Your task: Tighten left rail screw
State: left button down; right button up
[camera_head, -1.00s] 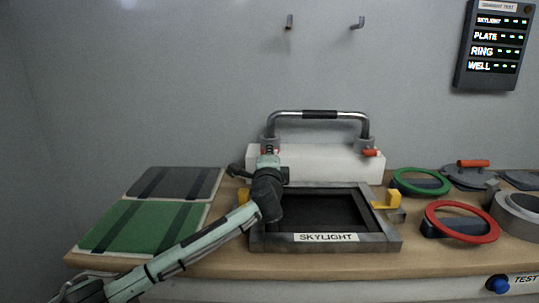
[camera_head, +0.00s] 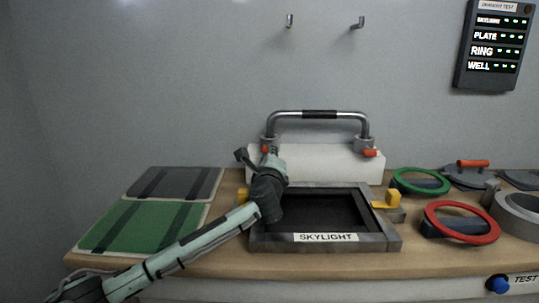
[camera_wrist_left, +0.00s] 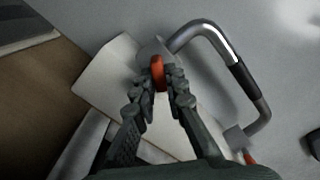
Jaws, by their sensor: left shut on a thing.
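The rail (camera_head: 320,114) is a grey metal bar with a black grip, standing on a white block (camera_head: 335,163) behind the skylight frame. Its left screw has a red-orange head (camera_wrist_left: 158,73), seen in the left wrist view between my fingertips. My left gripper (camera_wrist_left: 162,88) is shut on this head at the foot of the rail. The right rail screw (camera_head: 370,153) shows red-orange at the other foot. My right gripper is not in view.
Green and grey panels (camera_head: 145,226) lie at left. Red (camera_head: 462,239) and green rings (camera_head: 420,194) lie at right. A status panel (camera_head: 492,45) hangs on the wall.

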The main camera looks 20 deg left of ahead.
pick_arm(q)
jog(key=m, duration=1.4)
jog(key=shift+m, duration=0.4)
jog(key=m, duration=0.3)
jog(key=shift+m, duration=0.3)
jog(key=m, duration=0.3)
jog(key=shift+m, duration=0.3)
jog(key=m, duration=0.6)
jog(key=shift+m, duration=0.4)
jog(key=c, duration=1.6)
grip_release()
